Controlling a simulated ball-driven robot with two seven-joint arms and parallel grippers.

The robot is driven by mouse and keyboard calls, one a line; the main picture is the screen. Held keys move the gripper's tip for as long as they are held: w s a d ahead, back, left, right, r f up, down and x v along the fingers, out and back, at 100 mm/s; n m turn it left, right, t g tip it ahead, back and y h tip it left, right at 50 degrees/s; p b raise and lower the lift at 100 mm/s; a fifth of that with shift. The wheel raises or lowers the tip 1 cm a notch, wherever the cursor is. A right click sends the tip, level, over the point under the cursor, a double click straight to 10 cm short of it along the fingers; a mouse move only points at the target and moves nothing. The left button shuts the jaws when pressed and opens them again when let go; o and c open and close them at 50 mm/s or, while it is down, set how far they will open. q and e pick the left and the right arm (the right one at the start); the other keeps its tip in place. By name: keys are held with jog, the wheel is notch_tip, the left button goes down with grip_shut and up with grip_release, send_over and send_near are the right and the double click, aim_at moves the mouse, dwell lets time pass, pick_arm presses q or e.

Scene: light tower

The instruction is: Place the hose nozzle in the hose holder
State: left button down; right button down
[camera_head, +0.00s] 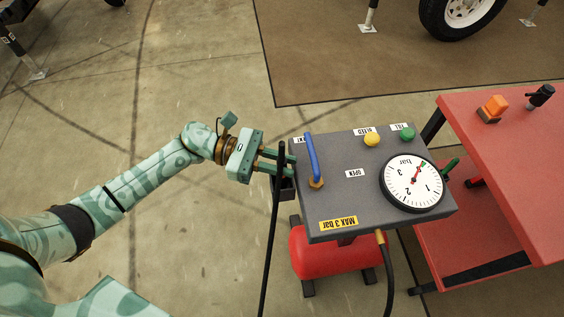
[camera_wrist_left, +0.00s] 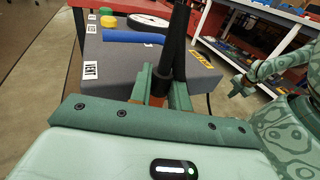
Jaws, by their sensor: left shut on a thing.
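My left gripper (camera_head: 284,162) is shut on the black hose nozzle (camera_head: 281,152) at the left side of the grey control box. The black hose (camera_head: 269,250) hangs down from the nozzle toward the floor. A dark bracket, apparently the hose holder (camera_head: 287,187), sits on the box's left side, just below the fingers. Whether the nozzle is inside or beside it is unclear. In the left wrist view the nozzle (camera_wrist_left: 178,45) stands roughly upright between the fingers, and they hide its lower part. My right gripper (camera_wrist_left: 240,88) shows small in that view; its opening is unclear.
The grey control box (camera_head: 345,205) carries a blue lever (camera_head: 313,158), yellow button (camera_head: 372,139), green button (camera_head: 407,134) and gauge (camera_head: 412,183). A red tank (camera_head: 335,258) lies below. A red bench (camera_head: 500,165) stands right. The floor left of the box is open.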

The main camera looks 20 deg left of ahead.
pick_arm(q)
jog(key=c, duration=1.3)
grip_release()
jog(key=shift+f, duration=0.25)
jog(key=shift+a, duration=0.2)
jog(key=p+v, duration=0.1)
jog(key=v, duration=1)
jog(key=shift+a+r, duration=0.1)
jog(key=shift+a, duration=0.2)
pick_arm(e)
jog(key=s+f, duration=0.2)
jog(key=shift+s+a+f, duration=0.1)
jog(key=shift+s, duration=0.2)
